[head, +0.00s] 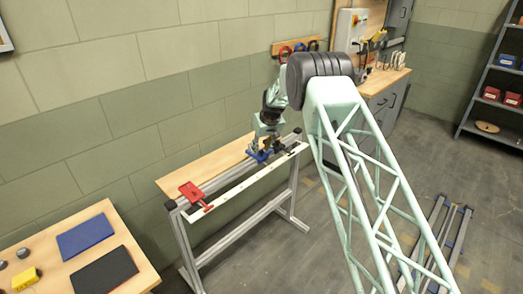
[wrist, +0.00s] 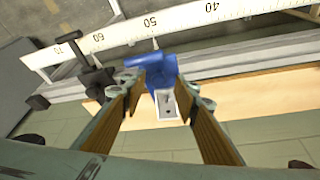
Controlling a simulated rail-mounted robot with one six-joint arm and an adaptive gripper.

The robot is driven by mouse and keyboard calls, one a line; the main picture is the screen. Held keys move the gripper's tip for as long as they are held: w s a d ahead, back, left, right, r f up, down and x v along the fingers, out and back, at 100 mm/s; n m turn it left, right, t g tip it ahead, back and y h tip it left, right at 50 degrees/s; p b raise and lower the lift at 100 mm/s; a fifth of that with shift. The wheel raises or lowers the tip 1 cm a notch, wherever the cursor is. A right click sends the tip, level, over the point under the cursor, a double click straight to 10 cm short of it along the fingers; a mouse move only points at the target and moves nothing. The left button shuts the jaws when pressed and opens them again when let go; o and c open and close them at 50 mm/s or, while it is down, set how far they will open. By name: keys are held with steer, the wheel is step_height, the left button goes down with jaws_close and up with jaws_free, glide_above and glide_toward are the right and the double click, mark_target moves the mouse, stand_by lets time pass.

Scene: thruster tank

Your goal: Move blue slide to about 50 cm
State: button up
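The blue slide (head: 260,154) sits on the rail, right of the middle in the head view. In the wrist view the blue slide (wrist: 160,70) lies just below the printed 50 on the white scale (wrist: 130,30). My gripper (head: 267,140) is over the blue slide, pointing down. In the wrist view its fingertips (wrist: 157,84) stand apart on either side of the slide's upright part. A gap shows at the left finger, so the gripper looks open around it. The exact contact at the right finger is hard to tell.
A black slide (wrist: 92,72) stands on the rail near the 60 to 70 marks, close to my left finger. A red slide (head: 192,193) is at the rail's left end. A wooden board (head: 170,182) lies behind the rail. A wall stands behind.

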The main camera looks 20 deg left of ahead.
steer(key=shift+d+r, duration=0.1)
steer(key=shift+d, duration=0.05)
steer(key=v, duration=1.1)
steer(key=shift+r, duration=0.35)
stand_by(0.3)
steer(key=shift+s, duration=0.1)
steer(key=shift+d, duration=0.1)
